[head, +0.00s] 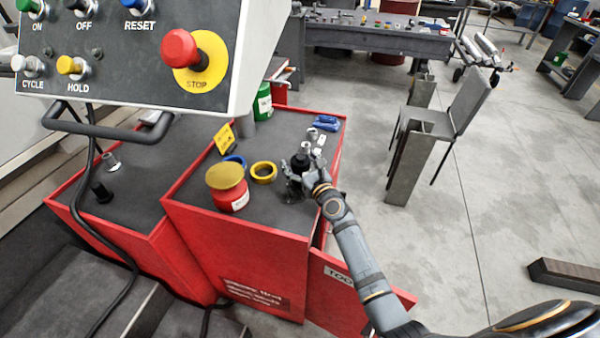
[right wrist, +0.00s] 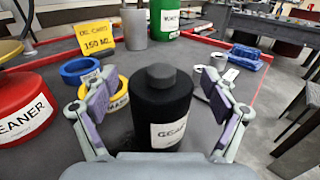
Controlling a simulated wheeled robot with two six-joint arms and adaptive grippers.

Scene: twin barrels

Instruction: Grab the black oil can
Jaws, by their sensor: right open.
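The black oil can (right wrist: 161,108) stands upright on the grey top of the red cabinet, with a white label beginning "GEA". In the head view the black can (head: 301,162) is partly hidden by my right gripper (head: 297,178). My right gripper is open, with one finger on each side of the can; in the right wrist view its fingers (right wrist: 160,102) show gaps to the can's sides. My left gripper is not in view.
A red cleaner can (head: 227,188), a yellow tape roll (head: 263,172), a blue roll (head: 234,161) and a yellow sign (head: 224,139) stand to the left. A green can (head: 263,101) and blue item (head: 327,123) are behind. The control panel (head: 130,50) overhangs the upper left.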

